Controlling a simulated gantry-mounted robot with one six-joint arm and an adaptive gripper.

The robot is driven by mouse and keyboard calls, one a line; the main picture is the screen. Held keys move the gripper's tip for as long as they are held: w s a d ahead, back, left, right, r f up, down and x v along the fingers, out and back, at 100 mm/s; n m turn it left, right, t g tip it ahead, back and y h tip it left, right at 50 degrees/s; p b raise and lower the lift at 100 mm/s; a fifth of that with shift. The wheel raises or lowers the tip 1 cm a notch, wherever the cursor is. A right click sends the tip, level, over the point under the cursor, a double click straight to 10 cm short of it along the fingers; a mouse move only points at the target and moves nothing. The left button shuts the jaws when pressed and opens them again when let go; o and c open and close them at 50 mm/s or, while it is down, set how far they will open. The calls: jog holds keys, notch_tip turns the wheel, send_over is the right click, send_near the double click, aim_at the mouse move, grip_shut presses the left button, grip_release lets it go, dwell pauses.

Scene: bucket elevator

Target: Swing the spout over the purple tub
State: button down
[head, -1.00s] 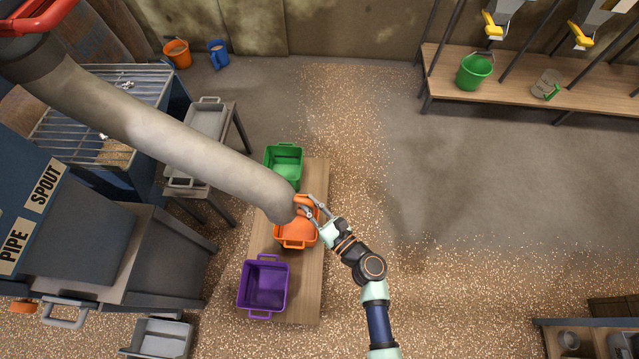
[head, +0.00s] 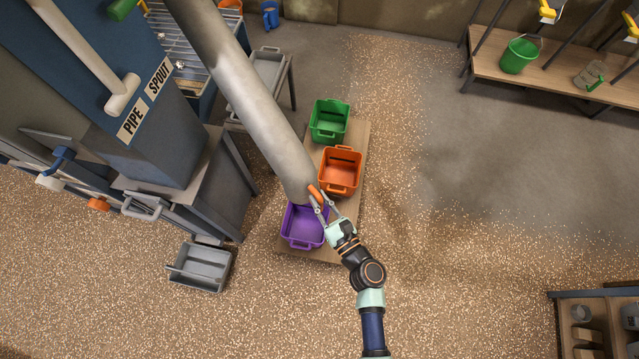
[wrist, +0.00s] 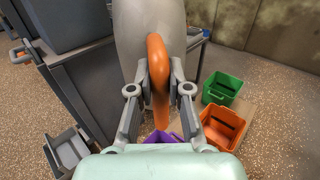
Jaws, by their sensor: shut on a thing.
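The spout (head: 258,115) is a long grey pipe slanting down from the upper left in the head view. Its lower end is above the far part of the purple tub (head: 303,243). My gripper (head: 321,199) is shut on the orange handle (wrist: 158,75) at the spout's end. The wrist view shows both fingers on either side of the handle. The purple tub is the nearest of three tubs on a low wooden bench (head: 352,207). The spout's mouth is hidden, and in the wrist view only a sliver of the purple tub (wrist: 163,137) shows.
An orange tub (head: 340,171) and a green tub (head: 329,121) stand behind the purple one on the bench. A grey tray (head: 199,267) lies on the grain-strewn floor at left, near the blue machine (head: 100,90).

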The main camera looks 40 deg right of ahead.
jog(key=shift+a, duration=0.2)
jog(key=c, duration=1.5)
grip_release()
jog(key=o, duration=0.4)
jog(key=shift+w+a, duration=0.1)
jog(key=shift+a, duration=0.3)
jog(key=shift+d, duration=0.15)
jog(key=s+a, duration=0.1)
jog(key=s, duration=1.1)
